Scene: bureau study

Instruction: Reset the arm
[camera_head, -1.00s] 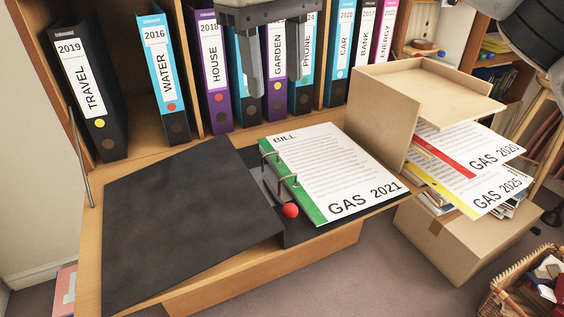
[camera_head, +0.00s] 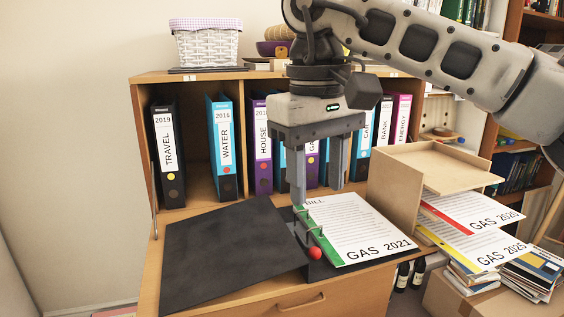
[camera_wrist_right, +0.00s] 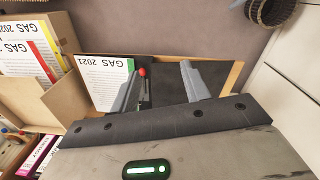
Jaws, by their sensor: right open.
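My right gripper (camera_head: 318,190) is open and empty. In the head view it hangs fingers down in front of the row of binders, above the back of the open black binder (camera_head: 225,245). The binder lies on the fold-down desk with a GAS 2021 bill (camera_head: 355,228) with a green edge on its rings. A red knob (camera_head: 315,253) shows at its ring side. In the right wrist view both fingers (camera_wrist_right: 160,85) are apart, with the bill (camera_wrist_right: 100,82) and the binder (camera_wrist_right: 172,90) beyond them. My left gripper is not in view.
Upright binders, such as TRAVEL (camera_head: 168,155) and WATER (camera_head: 221,150), stand in the cabinet behind. A cardboard paper tray (camera_head: 395,195) with GAS 2020 and GAS 2025 sheets stands at the right. A white basket (camera_head: 207,45) sits on top.

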